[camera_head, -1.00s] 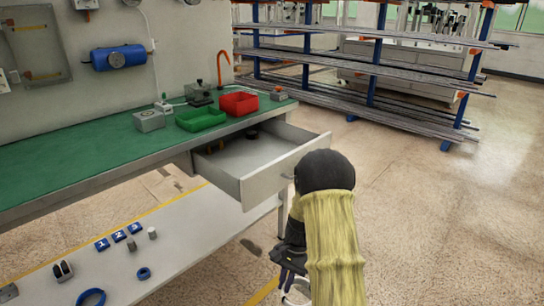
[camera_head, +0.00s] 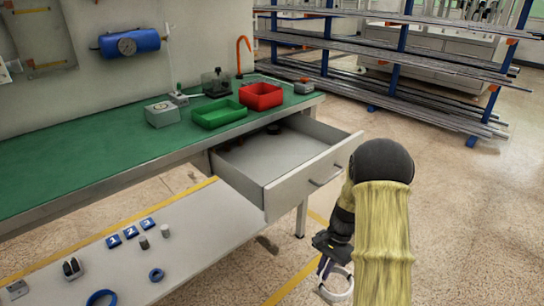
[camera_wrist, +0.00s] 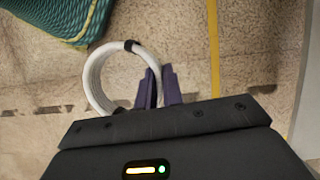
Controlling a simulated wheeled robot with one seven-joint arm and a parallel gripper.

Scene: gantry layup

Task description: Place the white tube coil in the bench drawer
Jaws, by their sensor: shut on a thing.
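The white tube coil (camera_wrist: 91,78) has dark bands around it and sits between the purple fingers of my gripper (camera_wrist: 159,88) in the wrist view. In the head view the coil (camera_head: 337,285) hangs below my gripper (camera_head: 329,262) at the bottom, over the floor. My gripper is shut on the coil's right side. The bench drawer (camera_head: 320,181) is pulled open under the green bench top, to the left of and beyond my gripper. Its floor is mostly bare, with a small dark round thing (camera_head: 273,129) at the back. My sleeved arm covers part of the right.
A low grey shelf (camera_head: 205,225) holds a blue ring (camera_head: 101,298), numbered blue tiles and small parts. Green (camera_head: 218,114) and red (camera_head: 261,96) bins stand on the bench (camera_head: 85,160). A rack of bars (camera_head: 400,60) stands behind. The floor at right is clear.

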